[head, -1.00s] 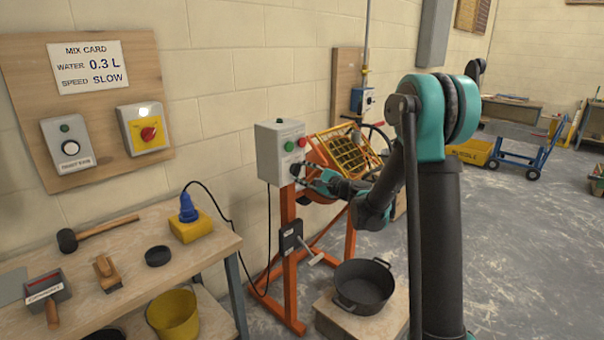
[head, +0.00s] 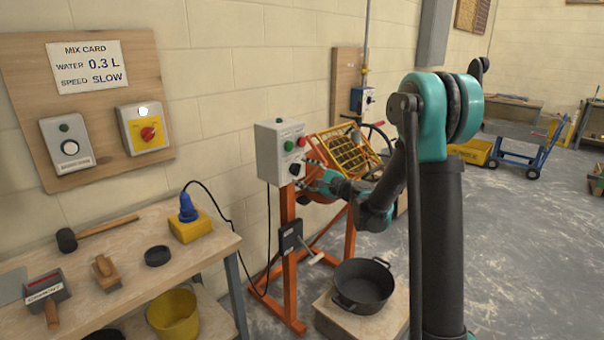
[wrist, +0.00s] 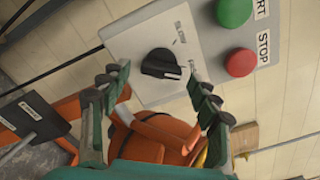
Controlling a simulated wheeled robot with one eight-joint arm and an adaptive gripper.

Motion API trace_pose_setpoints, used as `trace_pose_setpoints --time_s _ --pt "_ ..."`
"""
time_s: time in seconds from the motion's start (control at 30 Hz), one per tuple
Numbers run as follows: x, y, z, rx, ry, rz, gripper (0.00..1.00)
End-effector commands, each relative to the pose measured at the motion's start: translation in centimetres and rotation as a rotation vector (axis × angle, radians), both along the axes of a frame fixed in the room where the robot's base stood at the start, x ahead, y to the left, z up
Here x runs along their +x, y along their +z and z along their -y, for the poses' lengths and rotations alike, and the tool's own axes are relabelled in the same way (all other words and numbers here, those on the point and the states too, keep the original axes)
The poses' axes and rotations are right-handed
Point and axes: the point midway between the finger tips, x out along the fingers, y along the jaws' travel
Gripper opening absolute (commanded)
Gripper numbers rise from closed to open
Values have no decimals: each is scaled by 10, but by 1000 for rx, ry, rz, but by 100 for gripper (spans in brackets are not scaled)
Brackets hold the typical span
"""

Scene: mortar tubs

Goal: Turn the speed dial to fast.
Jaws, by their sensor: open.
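The speed dial (wrist: 161,64) is a black knob on the grey control box (wrist: 150,25). Its light mark is at the right end in the wrist view and points toward the partly hidden FAST label (wrist: 194,71). The SLOW label (wrist: 181,30) is above it in that view. In the head view the dial (head: 295,168) sits low on the box. My gripper (wrist: 160,75) is open, its fingers on either side of the dial. It stands in front of the box (head: 308,174) and appears clear of the knob.
The green start button (wrist: 233,11) and red stop button (wrist: 239,62) are beside the dial. The orange mixer frame (head: 290,260) carries the box. A black tub (head: 363,285) stands below. A mix card (head: 88,68) on the wall reads water 0.3 L, speed SLOW.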

Motion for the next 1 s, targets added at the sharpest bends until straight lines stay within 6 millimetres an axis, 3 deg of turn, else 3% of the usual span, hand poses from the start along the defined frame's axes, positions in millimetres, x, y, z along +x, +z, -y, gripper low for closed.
trace_pose_setpoints --time_s 0.5,0.7,1.0 --pt "-58 0 76 0 -4 0 62" --pt "-68 0 87 0 -1 0 62" --pt "-69 0 88 0 0 0 62"
